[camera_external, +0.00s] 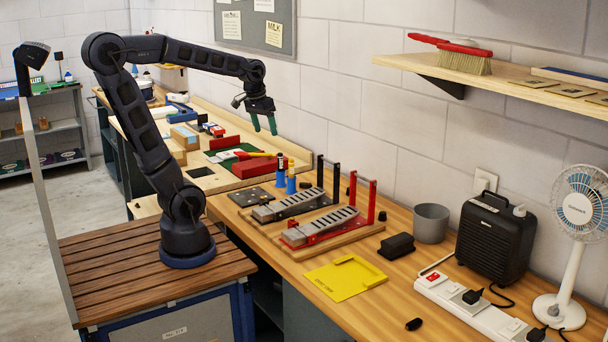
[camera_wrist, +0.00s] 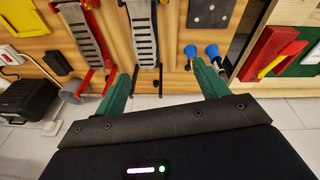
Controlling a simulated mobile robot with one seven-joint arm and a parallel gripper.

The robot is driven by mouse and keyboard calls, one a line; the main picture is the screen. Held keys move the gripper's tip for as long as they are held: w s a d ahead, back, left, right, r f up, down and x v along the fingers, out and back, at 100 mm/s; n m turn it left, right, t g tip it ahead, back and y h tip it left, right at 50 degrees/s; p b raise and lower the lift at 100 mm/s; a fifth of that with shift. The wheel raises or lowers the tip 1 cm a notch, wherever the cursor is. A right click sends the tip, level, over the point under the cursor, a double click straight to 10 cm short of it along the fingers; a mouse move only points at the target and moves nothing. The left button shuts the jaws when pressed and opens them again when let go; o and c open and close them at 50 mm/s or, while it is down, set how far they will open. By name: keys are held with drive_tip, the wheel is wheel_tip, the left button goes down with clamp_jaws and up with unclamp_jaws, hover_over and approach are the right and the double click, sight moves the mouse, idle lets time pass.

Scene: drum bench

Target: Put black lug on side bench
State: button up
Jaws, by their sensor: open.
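Small black pieces that could be the black lug show in the external view: a short cylinder (camera_external: 414,324) at the bench's front edge and a small piece (camera_external: 382,215) by the red rack. I cannot tell which is the lug. My gripper (camera_external: 264,130) is open and empty, its green fingers pointing down, high above the bench's rear part. In the wrist view my gripper (camera_wrist: 163,70) has its fingers wide apart with nothing between them. I cannot tell for sure which surface is the side bench; a slatted wooden top (camera_external: 120,262) is at left.
A red rack (camera_external: 355,212) and a black rack (camera_external: 290,207) stand mid-bench beside blue-based tools (camera_external: 291,184). A yellow plate (camera_external: 345,277), black block (camera_external: 397,246), grey cup (camera_external: 431,223), black heater (camera_external: 495,240), power strip (camera_external: 470,308) and fan (camera_external: 572,245) are nearer. A shelf (camera_external: 480,80) overhangs right.

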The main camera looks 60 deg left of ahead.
drive_tip(key=w+a+f+n+g, duration=0.2)
drive_tip(key=w+a, duration=0.1)
drive_tip(key=w, duration=0.7)
drive_tip(key=n+g+h, duration=0.3)
drive_tip(key=n+g, duration=0.1)
drive_tip(key=n, duration=0.1)
hover_over(305, 185)
drive_tip(key=w+a, duration=0.2)
drive_tip(key=w, duration=0.1)
drive_tip(key=f, duration=2.3)
drive_tip(key=shift+s+a+f, duration=0.15)
drive_tip(key=shift+a, duration=0.05)
drive_tip(key=shift+a+x, duration=0.15)
drive_tip(key=shift+x, duration=1.2)
drive_tip(key=shift+a+x, duration=0.1)
drive_tip(key=shift+x, duration=1.2)
drive_tip(key=shift+f, duration=0.15)
drive_tip(key=c, duration=1.2)
drive_tip(key=shift+o, duration=0.2)
